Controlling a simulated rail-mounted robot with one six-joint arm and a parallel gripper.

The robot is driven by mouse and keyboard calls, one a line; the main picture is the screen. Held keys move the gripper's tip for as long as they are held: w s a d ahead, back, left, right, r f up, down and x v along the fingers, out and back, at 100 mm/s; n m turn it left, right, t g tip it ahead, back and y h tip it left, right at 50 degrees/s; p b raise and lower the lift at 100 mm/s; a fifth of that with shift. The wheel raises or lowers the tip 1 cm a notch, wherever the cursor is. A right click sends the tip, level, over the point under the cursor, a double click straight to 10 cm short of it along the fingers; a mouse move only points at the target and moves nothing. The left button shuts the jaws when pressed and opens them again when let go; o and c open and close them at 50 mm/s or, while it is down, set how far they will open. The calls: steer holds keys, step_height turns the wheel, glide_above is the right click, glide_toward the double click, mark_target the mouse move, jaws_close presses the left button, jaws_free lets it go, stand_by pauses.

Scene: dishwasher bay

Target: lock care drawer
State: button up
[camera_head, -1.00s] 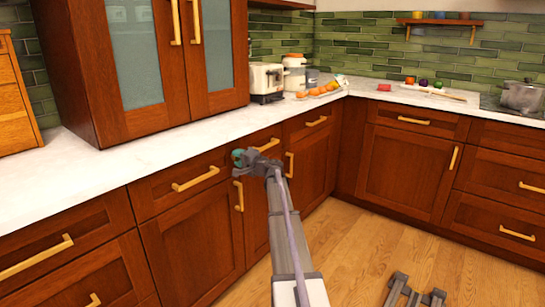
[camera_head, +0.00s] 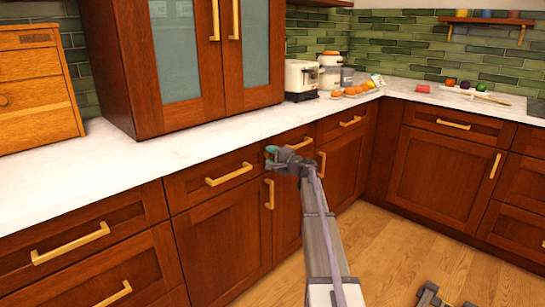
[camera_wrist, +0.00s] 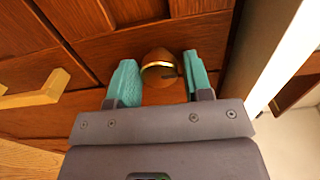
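My gripper (camera_head: 271,155) is at the cabinet fronts under the counter, near the upper row of drawers. In the wrist view my gripper (camera_wrist: 160,75) is open, with its two teal fingers apart. A small rounded brown knob with a gold band (camera_wrist: 158,66) shows between the fingers, against the wood front. There appears to be a gap on both sides of it. A closed drawer (camera_head: 190,190) with a gold bar handle (camera_head: 229,175) is just left of my gripper. The knob is hidden in the head view, and I cannot tell which drawer it belongs to.
Another bar handle (camera_wrist: 35,92) is at the left in the wrist view. A vertical door handle (camera_head: 269,194) hangs just below my gripper. The white counter (camera_head: 140,160) runs above, carrying a glass-doored cabinet (camera_head: 175,60) and a toaster (camera_head: 301,80). Visible drawers are closed.

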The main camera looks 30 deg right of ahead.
steer(key=shift+o, duration=1)
steer(key=v, duration=1.1)
